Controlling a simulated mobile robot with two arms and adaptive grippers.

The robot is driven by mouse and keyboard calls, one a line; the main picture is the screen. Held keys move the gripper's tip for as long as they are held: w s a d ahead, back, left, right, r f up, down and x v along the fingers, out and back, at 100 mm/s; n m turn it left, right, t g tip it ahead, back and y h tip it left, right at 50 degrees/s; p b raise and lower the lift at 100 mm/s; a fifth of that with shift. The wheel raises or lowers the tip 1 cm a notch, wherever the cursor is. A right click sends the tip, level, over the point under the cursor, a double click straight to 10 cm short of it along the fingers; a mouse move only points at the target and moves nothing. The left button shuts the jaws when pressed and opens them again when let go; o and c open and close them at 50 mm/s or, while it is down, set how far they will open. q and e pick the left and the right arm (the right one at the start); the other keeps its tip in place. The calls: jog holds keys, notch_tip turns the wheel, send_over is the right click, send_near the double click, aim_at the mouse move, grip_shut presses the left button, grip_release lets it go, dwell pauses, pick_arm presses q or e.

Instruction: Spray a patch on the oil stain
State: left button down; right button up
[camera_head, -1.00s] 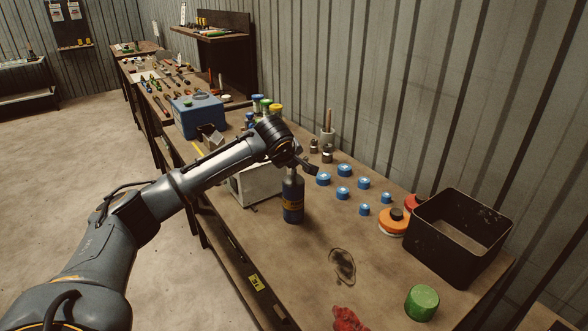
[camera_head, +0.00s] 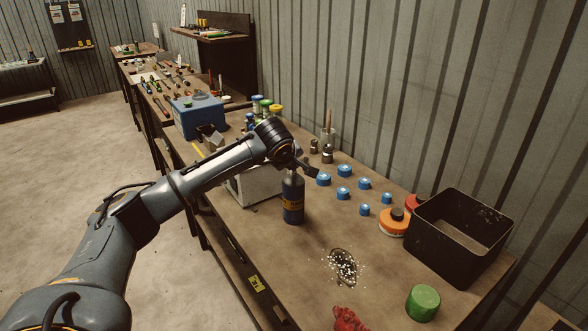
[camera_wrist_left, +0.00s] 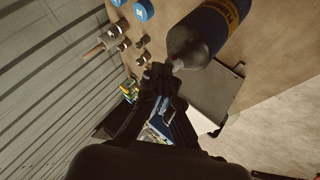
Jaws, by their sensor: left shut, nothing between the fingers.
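The spray bottle (camera_head: 293,203), dark with a grey shoulder and a yellow-orange label band, stands upright on the workbench. It also shows at the top of the left wrist view (camera_wrist_left: 205,35). My left gripper (camera_head: 305,168) is shut at the bottle's top, with nothing held between its fingers. In the left wrist view the fingertips (camera_wrist_left: 168,78) are close to the reddish nozzle; I cannot tell whether they touch it. The dark oil stain (camera_head: 343,268) lies on the bench right of and nearer than the bottle, with white specks scattered over and around it. My right gripper is not in view.
A black open bin (camera_head: 455,245), an orange round container (camera_head: 394,222) and several blue caps (camera_head: 344,170) stand to the right. A green cylinder (camera_head: 422,302) and a red rag (camera_head: 350,320) lie near the stain. A light box (camera_head: 255,185) stands behind the bottle.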

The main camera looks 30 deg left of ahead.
aim_at(293, 172)
pick_arm(q)
jog(key=shift+r, duration=0.35)
jog(key=shift+r+p, duration=2.1)
jog(key=shift+r, duration=0.9)
